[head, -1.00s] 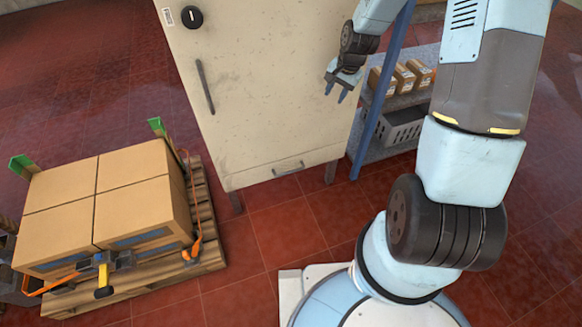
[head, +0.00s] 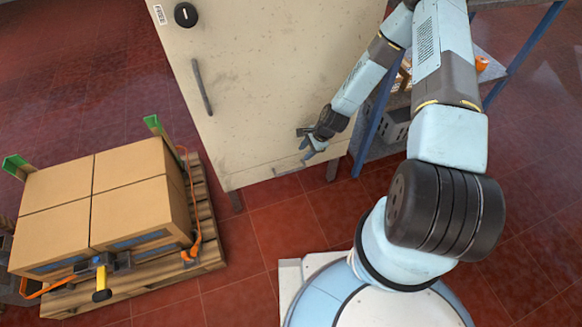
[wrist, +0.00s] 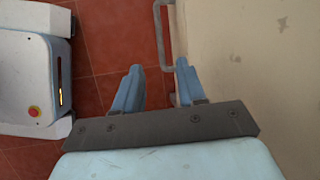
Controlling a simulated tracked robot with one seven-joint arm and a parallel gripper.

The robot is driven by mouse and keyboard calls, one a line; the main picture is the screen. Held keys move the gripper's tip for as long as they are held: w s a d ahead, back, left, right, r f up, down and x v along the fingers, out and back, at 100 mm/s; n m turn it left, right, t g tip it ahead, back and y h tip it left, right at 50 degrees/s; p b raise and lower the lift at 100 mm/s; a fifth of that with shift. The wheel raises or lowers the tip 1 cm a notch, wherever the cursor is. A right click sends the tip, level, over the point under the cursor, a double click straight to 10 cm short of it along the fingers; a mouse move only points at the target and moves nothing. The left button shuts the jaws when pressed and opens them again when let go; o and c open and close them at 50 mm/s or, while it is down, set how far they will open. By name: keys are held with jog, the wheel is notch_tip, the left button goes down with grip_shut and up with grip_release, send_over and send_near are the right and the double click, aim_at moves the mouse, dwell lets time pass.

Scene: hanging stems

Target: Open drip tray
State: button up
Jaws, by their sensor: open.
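The drip tray (head: 262,172) is a low cream front along the bottom of the tall cream cabinet, and it looks closed. Its small bar handle (head: 289,170) sits near the right end. My gripper (head: 306,153) is open and empty, just above and right of the handle in the head view. In the wrist view the handle (wrist: 159,35) shows as a grey bracket beside the cabinet face, its near end close to the gap between my open fingertips (wrist: 159,68). I cannot tell whether a finger touches it.
The cabinet door (head: 270,80) has a long vertical handle (head: 202,87) and a dark round lock. A pallet (head: 205,245) of cartons (head: 140,190) stands at left. A blue-framed shelf (head: 372,125) stands right of the cabinet. Red floor tiles (head: 245,240) are clear in front.

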aim_at(289, 172)
jog(key=shift+m, duration=0.3)
jog(key=x, duration=1.5)
jog(key=shift+s+a+f, duration=0.1)
jog(key=shift+f, duration=0.1)
jog(key=shift+c, duration=0.3)
grip_shut()
